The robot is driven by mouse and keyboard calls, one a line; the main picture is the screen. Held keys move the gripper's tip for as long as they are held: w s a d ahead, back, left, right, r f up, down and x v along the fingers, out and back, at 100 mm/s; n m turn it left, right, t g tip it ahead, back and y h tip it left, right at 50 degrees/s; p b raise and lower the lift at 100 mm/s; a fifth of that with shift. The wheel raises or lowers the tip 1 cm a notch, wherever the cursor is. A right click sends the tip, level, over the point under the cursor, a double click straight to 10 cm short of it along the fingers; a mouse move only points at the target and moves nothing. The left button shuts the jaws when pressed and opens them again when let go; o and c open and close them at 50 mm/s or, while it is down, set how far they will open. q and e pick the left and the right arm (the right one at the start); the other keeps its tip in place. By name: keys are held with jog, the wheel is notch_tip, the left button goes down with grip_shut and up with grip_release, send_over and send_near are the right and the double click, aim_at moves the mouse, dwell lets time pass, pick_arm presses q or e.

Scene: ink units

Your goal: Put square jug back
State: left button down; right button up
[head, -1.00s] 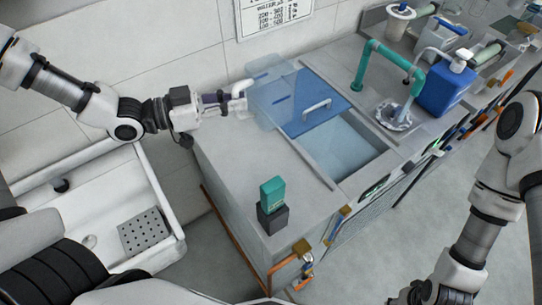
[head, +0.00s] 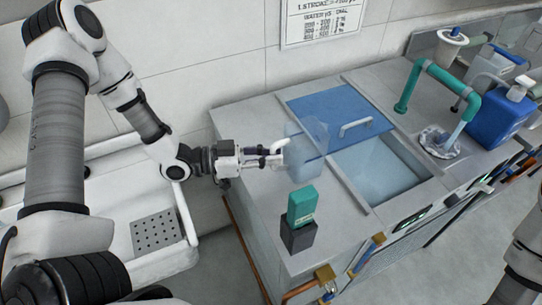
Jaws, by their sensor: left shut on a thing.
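The square jug (head: 309,148) is a clear, pale bluish container in the head view. It appears just left of the blue sliding lid (head: 335,105) and overlaps the counter top (head: 240,120) in the picture. My left gripper (head: 277,155) reaches in from the left and is shut on the jug's pale handle. The jug looks roughly upright; whether its base touches the counter I cannot tell. My right gripper is out of view; only part of my right arm shows at the right edge.
An open water basin (head: 378,170) lies right of the jug. A teal box on a dark block (head: 299,236) stands at the near counter edge. A teal tap (head: 440,75) and a blue pump bottle (head: 500,115) are at the right. A white sink (head: 190,235) is at the left.

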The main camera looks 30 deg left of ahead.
pick_arm(q)
jog(key=shift+s, duration=0.1)
jog(key=c, duration=1.2)
grip_release()
jog(key=shift+s+a+r, duration=0.15)
jog(key=shift+s+a, duration=0.1)
jog(key=shift+a, duration=0.25)
jog(key=p+v, duration=0.7)
jog(key=v, duration=0.4)
jog(key=shift+d, duration=0.1)
